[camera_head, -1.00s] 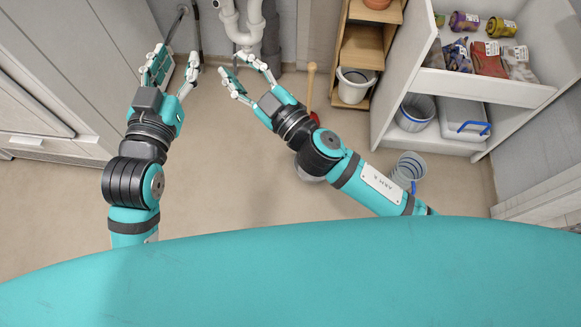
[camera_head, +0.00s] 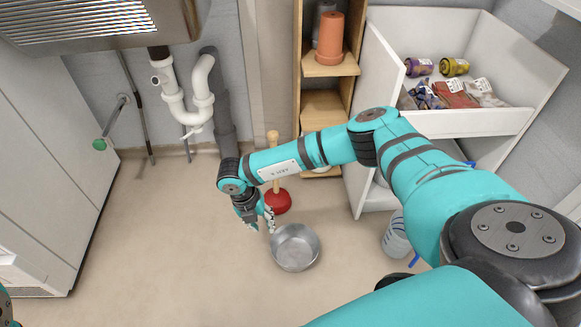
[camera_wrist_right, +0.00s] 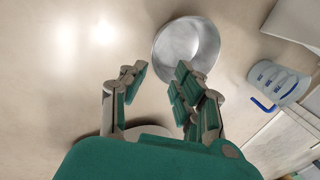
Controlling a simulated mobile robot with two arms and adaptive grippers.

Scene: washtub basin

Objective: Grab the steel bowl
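The steel bowl (camera_head: 295,247) is a round, shiny, empty metal bowl standing upright on the floor. My right gripper (camera_head: 261,224) is just left of and above the bowl's rim, fingers pointing down. In the right wrist view the gripper (camera_wrist_right: 158,80) is open with nothing between its fingers. The bowl (camera_wrist_right: 187,46) there lies beyond the fingertips to the right, partly behind the right finger. I cannot tell whether that finger touches it. My left gripper is not in view; only a bit of teal arm shows at the lower left corner.
A red plunger (camera_head: 277,201) stands close behind the bowl. A clear striped bucket (camera_head: 396,237) with a blue handle stands to the right, by the white shelf unit (camera_head: 485,122). White pipes (camera_head: 187,100) are at the back. The floor left of the bowl is clear.

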